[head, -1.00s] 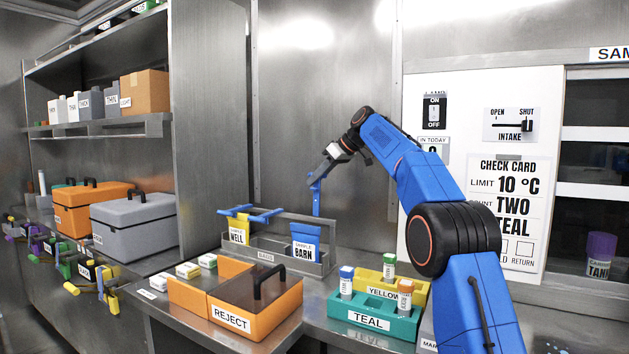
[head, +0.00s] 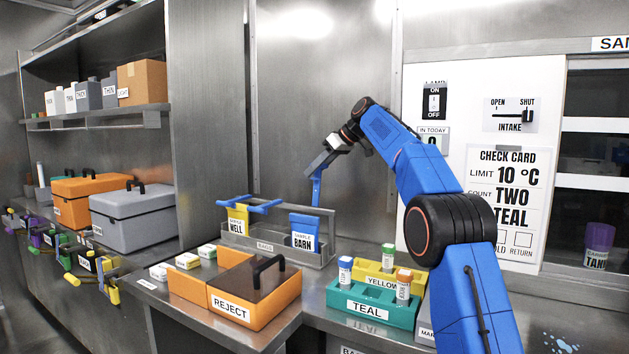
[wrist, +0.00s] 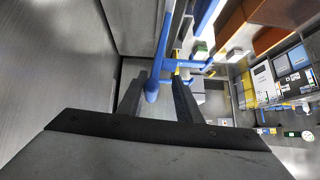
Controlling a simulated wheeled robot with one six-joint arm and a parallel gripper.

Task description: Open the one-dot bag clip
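The sample bag marked BARN (head: 304,242) stands at the right of a grey rack. A blue clip lever (head: 317,191) stands upright above it. The bag marked WELL (head: 238,222) stands at the left of the rack, with a blue clip (head: 253,206) whose bars lie across its top. I cannot make out dots on either clip. My gripper (head: 316,169) is at the top of the upright lever. In the wrist view, the lever's rounded end (wrist: 152,92) lies between my gripper's parted fingers (wrist: 160,88), close to the left one, with a gap to the right one.
The grey bag rack (head: 265,246) stands against the metal back wall. In front are the orange REJECT box (head: 232,308), the teal rack (head: 366,307) and the yellow rack (head: 383,283) with capped vials. Space above the rack is clear except for my arm.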

